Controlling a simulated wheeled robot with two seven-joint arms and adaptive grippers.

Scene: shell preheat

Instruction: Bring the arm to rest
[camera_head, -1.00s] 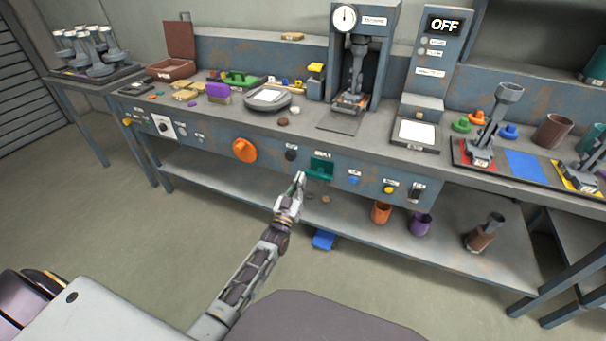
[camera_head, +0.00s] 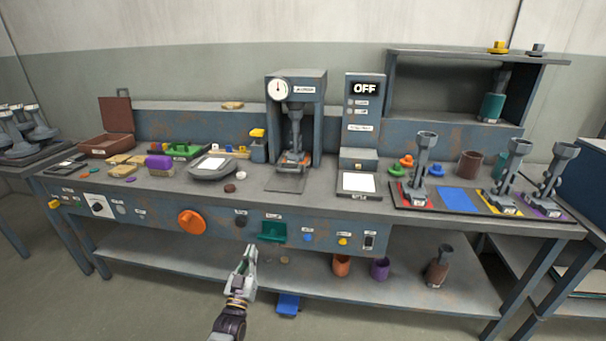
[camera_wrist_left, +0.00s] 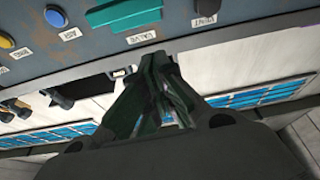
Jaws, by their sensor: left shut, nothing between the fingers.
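My left gripper (camera_head: 248,258) is shut and empty in the head view, in front of the workbench. It appears just below and left of the green valve handle (camera_head: 272,231) on the bench's front panel, and looks apart from it. In the left wrist view the closed fingers (camera_wrist_left: 156,65) point up toward the panel, with the green handle (camera_wrist_left: 124,14) beyond their tips. My right gripper is not in view.
The workbench front panel carries an orange knob (camera_head: 192,222) and several small buttons. A gauge press (camera_head: 295,90) and a display reading OFF (camera_head: 365,88) stand on the bench. The lower shelf holds an orange cup (camera_head: 341,265) and a purple cup (camera_head: 380,269).

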